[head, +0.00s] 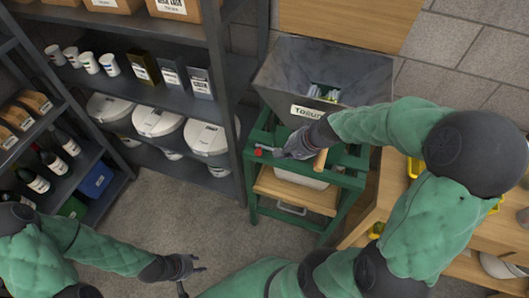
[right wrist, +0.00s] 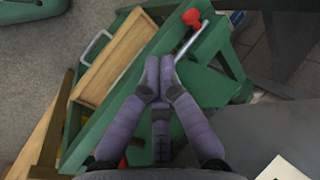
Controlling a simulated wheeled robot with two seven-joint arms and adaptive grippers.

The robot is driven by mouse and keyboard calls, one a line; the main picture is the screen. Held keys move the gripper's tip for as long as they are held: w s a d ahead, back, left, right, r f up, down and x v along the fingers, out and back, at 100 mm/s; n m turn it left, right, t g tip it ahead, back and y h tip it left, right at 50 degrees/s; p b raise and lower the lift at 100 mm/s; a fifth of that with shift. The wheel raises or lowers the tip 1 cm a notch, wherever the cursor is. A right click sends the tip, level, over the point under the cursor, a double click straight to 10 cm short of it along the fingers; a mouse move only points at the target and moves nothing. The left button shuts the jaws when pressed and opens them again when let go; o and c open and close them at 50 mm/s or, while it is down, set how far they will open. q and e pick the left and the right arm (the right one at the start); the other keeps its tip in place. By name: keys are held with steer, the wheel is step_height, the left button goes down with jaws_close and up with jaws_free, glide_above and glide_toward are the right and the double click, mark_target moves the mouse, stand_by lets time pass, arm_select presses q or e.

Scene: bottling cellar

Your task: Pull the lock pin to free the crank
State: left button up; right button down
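A green-framed press (head: 267,128) carries a grey hopper (head: 345,72). A red knob (head: 258,152) on a short metal rod, which looks like the lock pin, sits at its left front corner; the knob also shows in the right wrist view (right wrist: 191,18). A wooden handle (head: 320,161), apparently the crank's, stands at the front, partly behind my right arm. My right gripper (right wrist: 160,62) has its fingertips together beside the rod's near end, apart from the knob; nothing is visible between them. My left gripper (head: 192,278) is open and empty, low over the floor.
A dark shelf rack (head: 238,120) with cups, boxes and white lidded tubs stands left of the press. Bottles fill a lower shelf at far left. A wooden bench (head: 385,195) stands close on the right. The floor (head: 190,218) before the rack is clear.

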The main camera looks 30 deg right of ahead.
steer(key=shift+m+t, duration=0.4)
steer(key=shift+t, duration=0.1)
steer(key=r, duration=0.2)
steer(key=d+r, duration=0.1)
steer(key=r, duration=0.1)
steer(key=shift+s+d, duration=0.15)
steer(key=shift+f, duration=0.1)
steer(key=b+x, duration=0.5)
steer(key=x, duration=0.8)
steer(key=shift+w+a, duration=0.35)
steer(key=shift+w, duration=0.15)
